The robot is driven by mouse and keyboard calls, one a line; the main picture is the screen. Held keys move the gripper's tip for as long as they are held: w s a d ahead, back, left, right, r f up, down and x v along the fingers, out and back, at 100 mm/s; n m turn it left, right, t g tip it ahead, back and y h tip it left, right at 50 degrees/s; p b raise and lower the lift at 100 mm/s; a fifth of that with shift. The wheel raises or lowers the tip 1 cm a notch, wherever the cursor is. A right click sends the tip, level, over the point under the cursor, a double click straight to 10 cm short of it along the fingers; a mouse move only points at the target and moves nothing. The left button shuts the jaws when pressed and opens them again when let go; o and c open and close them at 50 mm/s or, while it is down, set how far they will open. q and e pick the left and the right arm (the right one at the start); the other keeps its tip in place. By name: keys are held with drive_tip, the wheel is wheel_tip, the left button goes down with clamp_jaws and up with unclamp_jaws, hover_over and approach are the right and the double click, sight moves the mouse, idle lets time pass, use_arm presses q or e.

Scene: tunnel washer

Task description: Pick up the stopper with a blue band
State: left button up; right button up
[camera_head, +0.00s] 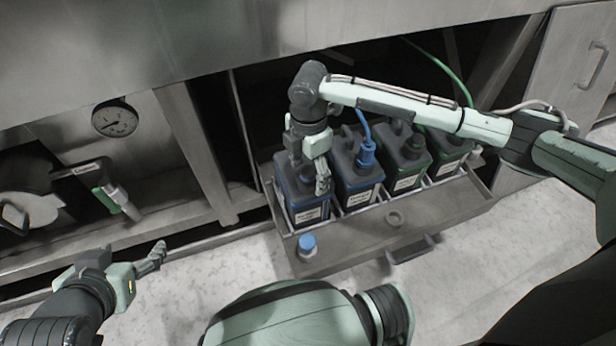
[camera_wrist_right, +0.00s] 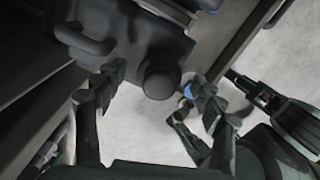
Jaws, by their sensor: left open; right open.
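A small stopper-like piece with blue on it (camera_head: 307,243) stands on the front ledge of the drawer, and a bit of blue shows beside the right finger in the right wrist view (camera_wrist_right: 188,92). My right gripper (camera_head: 309,170) is open over the leftmost dark jug (camera_head: 303,196). In the right wrist view its fingers are apart on either side of a dark round cap or neck (camera_wrist_right: 160,80) of that jug; I see no blue band on it and cannot tell contact. My left gripper (camera_head: 156,256) is open and empty, low at the left.
The pull-out drawer (camera_head: 440,228) holds several dark jugs in a row. The second jug (camera_head: 357,180) has a blue hose connector (camera_head: 367,154). A gauge (camera_head: 115,118) and a handled device (camera_head: 105,190) are at left. The floor in front is clear.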

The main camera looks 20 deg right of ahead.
drive_tip(key=shift+f, duration=0.25)
drive_tip(key=shift+c, duration=0.6)
drive_tip(key=c, duration=1.2)
drive_tip(key=shift+o, duration=0.2)
drive_tip(key=shift+r, duration=0.1)
